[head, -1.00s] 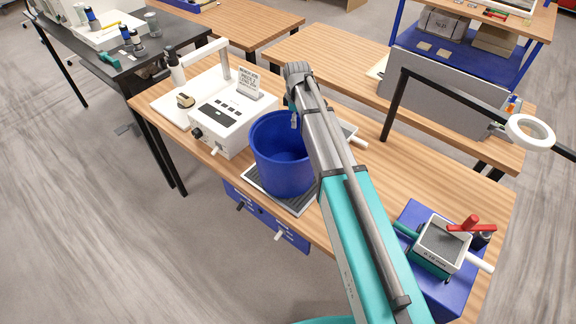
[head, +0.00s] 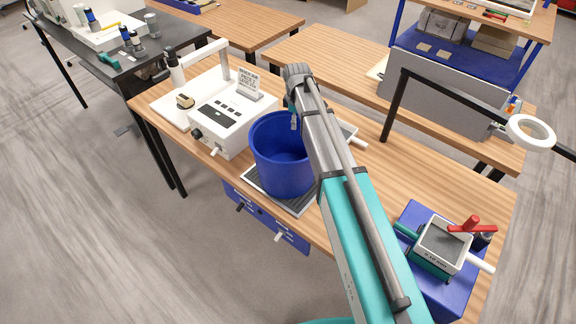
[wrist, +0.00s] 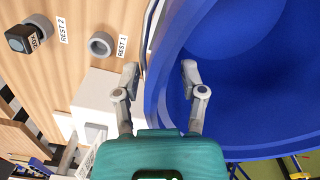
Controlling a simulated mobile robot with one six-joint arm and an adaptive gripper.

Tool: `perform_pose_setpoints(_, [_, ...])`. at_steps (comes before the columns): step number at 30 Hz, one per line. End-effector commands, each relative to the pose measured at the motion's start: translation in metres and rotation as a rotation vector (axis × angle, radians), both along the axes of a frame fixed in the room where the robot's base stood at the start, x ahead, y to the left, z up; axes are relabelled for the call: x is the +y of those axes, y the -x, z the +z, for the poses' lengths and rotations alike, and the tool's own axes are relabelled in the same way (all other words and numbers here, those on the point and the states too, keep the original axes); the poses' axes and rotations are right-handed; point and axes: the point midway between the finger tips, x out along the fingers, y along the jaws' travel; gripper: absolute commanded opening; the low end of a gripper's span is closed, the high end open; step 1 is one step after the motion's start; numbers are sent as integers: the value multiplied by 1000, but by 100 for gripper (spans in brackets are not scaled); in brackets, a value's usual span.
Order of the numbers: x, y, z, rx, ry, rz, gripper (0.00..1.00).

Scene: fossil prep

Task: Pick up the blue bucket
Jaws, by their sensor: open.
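The blue bucket (head: 283,160) stands upright on a dark ridged mat (head: 262,184) on the wooden bench, in the middle of the head view. In the wrist view the bucket (wrist: 250,75) fills the right side, with its rim running between my fingers. My gripper (wrist: 160,78) is open. Its left finger is outside the bucket wall and its right finger is over the inside. I cannot tell whether either finger touches the wall. In the head view my arm reaches over the bucket's right side and hides part of its rim; the fingers are mostly hidden there.
A white machine (head: 220,115) stands close left of the bucket. A blue device with a red handle (head: 440,245) sits at the bench's right end. A black lamp arm with a white ring (head: 530,132) juts in at right. The wrist view shows holders labelled REST 1 (wrist: 102,45) and REST 2 (wrist: 35,32).

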Motion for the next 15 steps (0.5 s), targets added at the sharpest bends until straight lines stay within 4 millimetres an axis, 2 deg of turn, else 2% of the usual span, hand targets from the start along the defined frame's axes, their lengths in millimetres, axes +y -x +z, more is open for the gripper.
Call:
perform_pose_setpoints(12, [0, 0, -1, 0, 0, 0, 54])
perform_pose_setpoints(15, [0, 0, -1, 0, 0, 0, 35])
